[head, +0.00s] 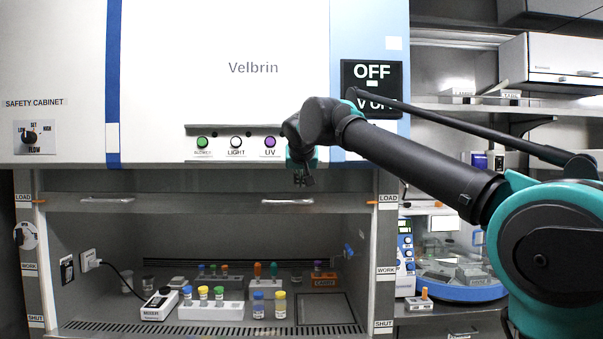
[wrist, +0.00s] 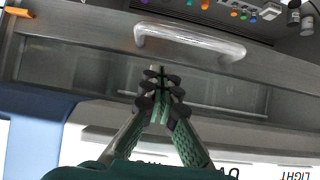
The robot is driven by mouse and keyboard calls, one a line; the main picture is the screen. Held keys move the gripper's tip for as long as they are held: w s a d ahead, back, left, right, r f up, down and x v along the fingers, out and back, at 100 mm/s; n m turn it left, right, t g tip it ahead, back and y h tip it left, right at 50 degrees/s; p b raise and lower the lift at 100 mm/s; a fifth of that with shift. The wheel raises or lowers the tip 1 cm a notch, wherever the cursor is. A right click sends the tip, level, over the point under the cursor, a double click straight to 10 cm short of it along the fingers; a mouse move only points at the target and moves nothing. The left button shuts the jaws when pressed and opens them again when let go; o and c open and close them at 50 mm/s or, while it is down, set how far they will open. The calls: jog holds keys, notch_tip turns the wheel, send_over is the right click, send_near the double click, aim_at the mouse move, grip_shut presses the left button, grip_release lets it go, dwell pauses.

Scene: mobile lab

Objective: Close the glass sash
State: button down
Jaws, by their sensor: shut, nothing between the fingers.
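The glass sash (head: 200,203) of the safety cabinet is raised, its lower part showing as a band across the top of the opening. Its orange side markers (head: 373,202) stand level with the LOAD labels (head: 388,199). Two metal handles sit on the sash, a left one (head: 107,200) and a right one (head: 288,202). My gripper (head: 302,180) is shut and empty, pointing down just above the right handle. In the wrist view, my gripper (wrist: 160,73) is in front of the sash, apart from the handle (wrist: 190,40).
WORK (head: 386,271) and SHUT (head: 384,324) labels mark lower levels on the frame. Inside the cabinet are a white mixer (head: 160,304), a vial rack (head: 210,311) and several capped vials. The opening below the sash is clear. A blue device (head: 455,285) stands right of the cabinet.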

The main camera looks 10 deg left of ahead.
jog(key=f, duration=0.3)
jog(key=shift+w+f, duration=0.25)
jog(key=shift+f, duration=0.15)
notch_tip(320, 180, down, 46)
jog(key=shift+r, duration=0.2)
